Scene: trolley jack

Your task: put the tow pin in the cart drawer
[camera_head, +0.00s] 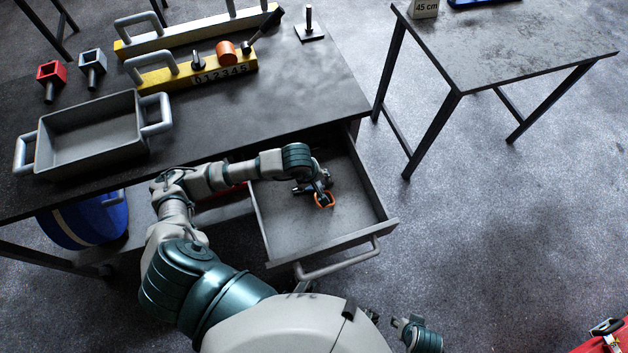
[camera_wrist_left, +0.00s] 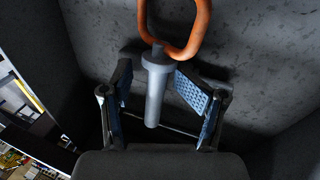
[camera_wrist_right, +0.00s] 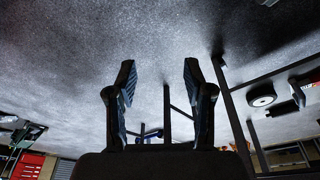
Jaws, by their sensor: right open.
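The tow pin has an orange loop handle (camera_head: 324,200) and a grey shank (camera_wrist_left: 155,95). It is inside the open cart drawer (camera_head: 358,203), seen against the drawer's grey floor. Its handle also shows at the top of the left wrist view (camera_wrist_left: 203,20). My left gripper (camera_head: 318,190) reaches down into the drawer. In the left wrist view its fingers (camera_wrist_left: 152,82) stand apart on either side of the shank, with gaps visible. I cannot tell whether the pin fully rests on the floor. My right gripper (camera_wrist_right: 159,80) is open and empty, over the floor away from the cart.
The cart top (camera_head: 270,95) above the drawer carries a grey tray (camera_head: 95,135), yellow bars (camera_head: 190,75), and red (camera_head: 50,75) and grey (camera_head: 92,65) sockets. The drawer's front handle (camera_head: 340,262) faces me. Another table (camera_head: 510,50) stands right, with clear floor between.

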